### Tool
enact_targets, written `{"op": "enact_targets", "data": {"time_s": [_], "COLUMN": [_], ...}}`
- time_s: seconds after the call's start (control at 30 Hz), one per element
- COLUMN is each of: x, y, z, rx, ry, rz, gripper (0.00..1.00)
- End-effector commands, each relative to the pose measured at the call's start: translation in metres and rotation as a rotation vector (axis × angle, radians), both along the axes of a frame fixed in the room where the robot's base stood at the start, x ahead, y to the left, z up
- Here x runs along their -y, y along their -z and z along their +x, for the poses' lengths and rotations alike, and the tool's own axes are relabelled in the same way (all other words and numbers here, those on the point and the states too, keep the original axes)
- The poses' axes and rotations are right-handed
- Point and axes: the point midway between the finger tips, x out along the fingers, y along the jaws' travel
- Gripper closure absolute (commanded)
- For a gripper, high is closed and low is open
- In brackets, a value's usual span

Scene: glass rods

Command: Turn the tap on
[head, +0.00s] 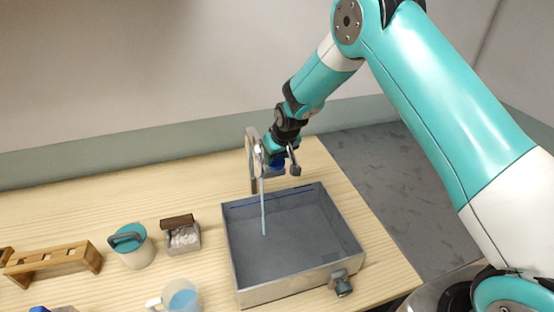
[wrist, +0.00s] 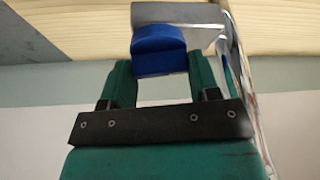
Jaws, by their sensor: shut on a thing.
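The silver tap (head: 252,162) stands at the back left corner of the grey basin (head: 310,262). A thin pale-blue stream of water (head: 263,212) runs from the tap down into the basin. My gripper (head: 277,156) is at the tap's blue handle (head: 278,165), partly hiding it. In the wrist view the blue handle (wrist: 158,48) sits between the two green fingers of my gripper (wrist: 160,72), which is shut on it. The tap's shiny pipe (wrist: 238,60) runs along the right of that view.
On the table left of the basin are a small box with white pieces (head: 184,237), a teal-lidded pot (head: 133,250), a cup of blue liquid (head: 182,298) and a wooden rack (head: 55,264). A grey fitting (head: 341,283) juts from the basin's front right.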

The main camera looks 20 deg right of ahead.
Motion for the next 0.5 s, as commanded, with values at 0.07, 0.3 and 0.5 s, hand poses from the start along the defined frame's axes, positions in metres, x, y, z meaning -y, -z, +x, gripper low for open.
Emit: {"op": "enact_targets", "data": {"time_s": [0.07,0.3,0.5], "x": [0.0017,0.002,0.0026], "y": [0.0042,0.004,0.0036], "z": [0.0007,0.0013,0.0017], "rx": [0.002,0.003,0.003], "ry": [-0.065,-0.295,-0.487], "rz": [0.002,0.001,0.001], "gripper": [0.68,0.68,0.68]}}
